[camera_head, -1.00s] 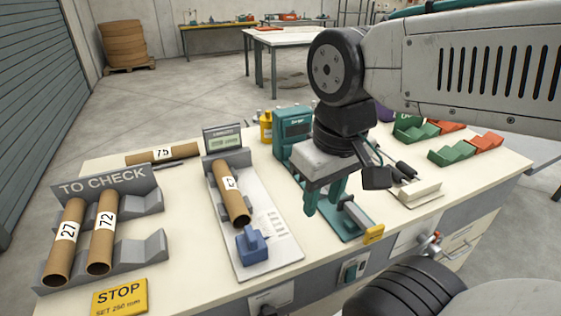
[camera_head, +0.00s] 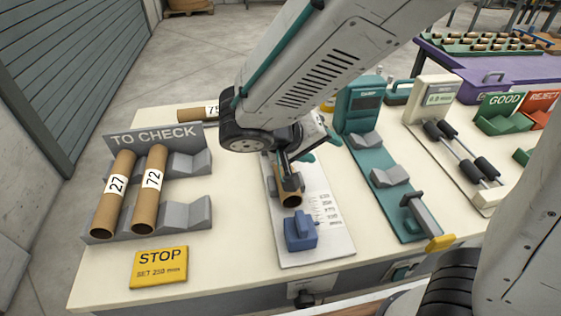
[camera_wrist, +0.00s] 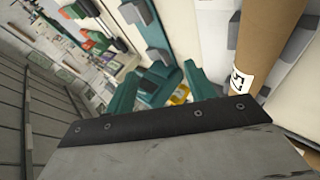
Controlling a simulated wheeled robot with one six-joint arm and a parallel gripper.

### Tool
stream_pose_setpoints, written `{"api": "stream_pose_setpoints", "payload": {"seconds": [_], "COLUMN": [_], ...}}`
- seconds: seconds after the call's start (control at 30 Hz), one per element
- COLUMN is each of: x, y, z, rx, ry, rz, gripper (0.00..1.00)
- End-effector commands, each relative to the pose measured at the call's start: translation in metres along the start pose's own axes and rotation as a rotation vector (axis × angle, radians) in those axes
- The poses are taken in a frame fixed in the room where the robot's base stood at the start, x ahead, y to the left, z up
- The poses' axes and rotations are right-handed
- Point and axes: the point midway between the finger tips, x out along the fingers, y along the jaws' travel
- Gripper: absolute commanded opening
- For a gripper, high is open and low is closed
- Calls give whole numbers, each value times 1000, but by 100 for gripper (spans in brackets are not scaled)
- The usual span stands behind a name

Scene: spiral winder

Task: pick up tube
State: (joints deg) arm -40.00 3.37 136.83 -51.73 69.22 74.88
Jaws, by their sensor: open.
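A brown cardboard tube (camera_head: 290,200) lies on the grey and white length-check plate (camera_head: 330,235), partly hidden behind my arm in the head view. In the wrist view the tube (camera_wrist: 268,35) with a white label (camera_wrist: 241,77) stands to the right of my fingers, not between them. My gripper (camera_head: 318,149) is open, its teal fingers above and close to the tube. The fingers also show in the wrist view (camera_wrist: 160,75), with nothing between them. Tubes 27 (camera_head: 114,195) and 72 (camera_head: 149,190) rest in the grey TO CHECK rack (camera_head: 195,165).
Another tube (camera_head: 197,114) lies at the table's back. A blue block (camera_head: 299,231) sits at the plate's front end. A teal gauge (camera_head: 362,105) stands right of it. A yellow STOP sign (camera_head: 159,267) lies front left. GOOD (camera_head: 501,112) and REJECT (camera_head: 545,105) trays are at right.

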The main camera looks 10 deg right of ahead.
Motion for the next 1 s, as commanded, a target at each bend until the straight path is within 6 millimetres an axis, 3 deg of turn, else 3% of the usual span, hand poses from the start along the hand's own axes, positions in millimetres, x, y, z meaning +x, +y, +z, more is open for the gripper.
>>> {"api": "stream_pose_setpoints", "payload": {"seconds": [0.03, 0.2, 0.4, 0.57, 1.0], "x": [-6, -22, -33, -25, 26], "y": [-30, -95, -137, -145, -142], "z": [-5, -14, -14, -18, -47], "rx": [-17, 4, 13, 18, 19], "ry": [80, 291, 430, 454, 451], "rz": [21, 24, -3, -11, -9], "gripper": [54, 54, 54, 54, 54]}}
